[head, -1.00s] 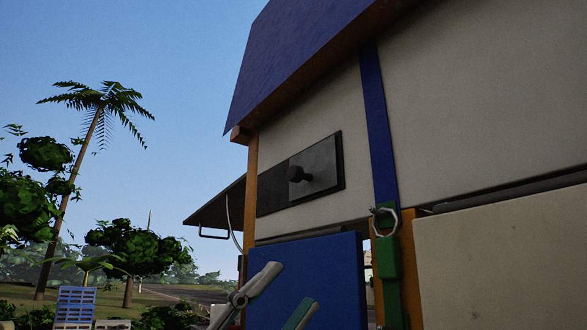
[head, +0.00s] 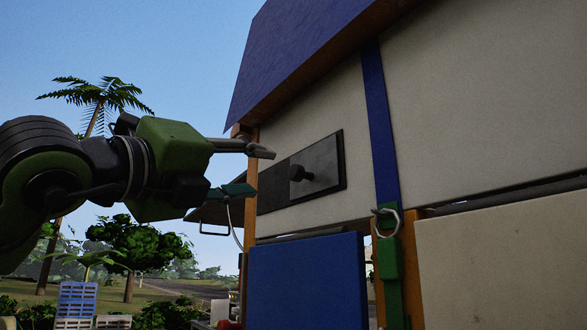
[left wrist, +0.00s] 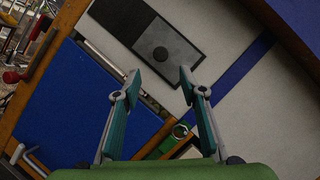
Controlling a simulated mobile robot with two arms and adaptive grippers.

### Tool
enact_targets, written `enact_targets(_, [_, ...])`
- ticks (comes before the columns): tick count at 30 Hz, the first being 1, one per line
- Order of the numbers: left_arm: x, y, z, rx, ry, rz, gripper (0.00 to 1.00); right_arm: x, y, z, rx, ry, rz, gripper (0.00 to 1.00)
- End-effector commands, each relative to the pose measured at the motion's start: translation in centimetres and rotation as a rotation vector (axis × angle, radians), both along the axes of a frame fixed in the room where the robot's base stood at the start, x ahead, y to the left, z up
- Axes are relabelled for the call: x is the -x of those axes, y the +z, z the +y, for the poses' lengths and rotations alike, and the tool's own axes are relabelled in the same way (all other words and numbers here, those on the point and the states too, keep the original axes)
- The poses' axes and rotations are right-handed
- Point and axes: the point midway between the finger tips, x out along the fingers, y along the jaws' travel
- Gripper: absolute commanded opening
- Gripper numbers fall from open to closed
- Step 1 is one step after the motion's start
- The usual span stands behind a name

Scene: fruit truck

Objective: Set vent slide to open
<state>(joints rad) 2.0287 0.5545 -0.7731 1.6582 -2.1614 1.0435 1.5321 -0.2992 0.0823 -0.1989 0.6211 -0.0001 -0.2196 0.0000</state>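The vent slide is a dark panel (head: 322,163) with a round black knob (head: 298,173), set in a darker track (head: 273,189) on the truck's pale side wall. The slide panel sits at the right end of the track in the head view. My left gripper (head: 262,170) is left of the knob, apart from it, with its fingers spread and nothing between them. In the left wrist view the gripper (left wrist: 159,80) is open, and the knob (left wrist: 160,54) shows beyond and between the fingertips. My right gripper is not in view.
A blue panel (head: 306,281) stands out below the vent. A blue strap (head: 381,130) with a metal ring (head: 385,222) and green buckle (head: 389,258) hangs right of it. The blue awning (head: 300,50) overhangs above. An orange post (head: 251,200) stands at the truck's corner.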

Motion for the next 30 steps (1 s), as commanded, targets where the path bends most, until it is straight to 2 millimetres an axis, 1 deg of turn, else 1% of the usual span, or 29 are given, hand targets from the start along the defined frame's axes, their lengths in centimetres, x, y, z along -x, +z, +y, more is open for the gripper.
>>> enact_targets(1, [-0.8,0.7,-0.6,-0.001,-0.002,0.003,0.38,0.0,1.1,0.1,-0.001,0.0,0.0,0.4])
enact_targets(6, [-3.7,1.8,-2.6,-0.001,-0.003,0.004,0.38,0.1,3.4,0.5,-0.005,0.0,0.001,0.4])
enact_targets(12, [-6.8,2.9,-4.7,-0.001,-0.004,0.003,0.38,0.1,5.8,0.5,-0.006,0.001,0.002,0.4])
enact_targets(15, [-8.0,3.2,-5.5,-0.002,-0.004,0.002,0.38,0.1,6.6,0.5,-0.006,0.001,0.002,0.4])
enact_targets(21, [-9.4,3.4,-6.4,-0.002,-0.004,0.0,0.38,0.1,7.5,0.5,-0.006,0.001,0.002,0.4])
enact_targets(30, [-9.8,3.3,-6.6,-0.001,-0.005,0.0,0.38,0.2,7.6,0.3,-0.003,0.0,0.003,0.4])
